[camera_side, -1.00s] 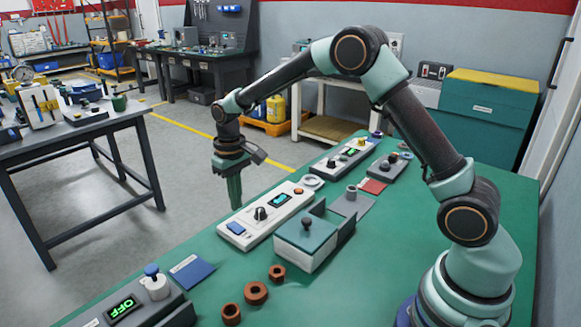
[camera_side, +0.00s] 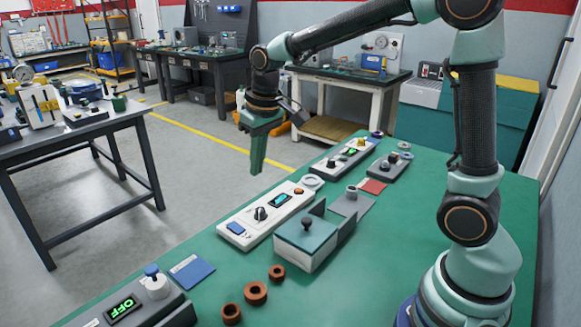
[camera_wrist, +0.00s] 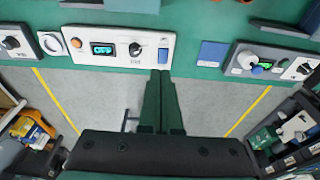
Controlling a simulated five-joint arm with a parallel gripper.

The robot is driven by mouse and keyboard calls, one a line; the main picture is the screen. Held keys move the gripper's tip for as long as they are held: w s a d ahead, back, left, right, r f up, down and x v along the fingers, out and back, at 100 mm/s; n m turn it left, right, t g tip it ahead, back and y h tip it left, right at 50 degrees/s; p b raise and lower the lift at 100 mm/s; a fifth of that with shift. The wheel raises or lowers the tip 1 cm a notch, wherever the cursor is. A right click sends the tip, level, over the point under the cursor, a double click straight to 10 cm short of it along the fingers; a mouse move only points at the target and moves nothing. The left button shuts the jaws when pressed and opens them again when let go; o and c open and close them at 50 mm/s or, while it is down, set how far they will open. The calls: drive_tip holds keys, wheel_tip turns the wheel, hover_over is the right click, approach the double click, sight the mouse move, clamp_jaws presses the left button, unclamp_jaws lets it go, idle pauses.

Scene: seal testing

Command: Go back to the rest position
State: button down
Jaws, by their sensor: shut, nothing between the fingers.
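The green bench (camera_side: 370,270) holds the white control box (camera_side: 268,212), a lidded box (camera_side: 306,238), several brown rings (camera_side: 255,293), a blue pad (camera_side: 192,271) and a box reading OFF (camera_side: 135,306). The air around my gripper is clear.

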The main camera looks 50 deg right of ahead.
drive_tip(key=s+d+r+t, duration=0.1)
drive_tip(key=s+r+t, duration=0.2)
drive_tip(key=s, duration=1.1)
drive_tip(key=shift+d+r, duration=0.25)
drive_tip(key=shift+r, duration=0.2)
drive_tip(key=shift+s, duration=0.1)
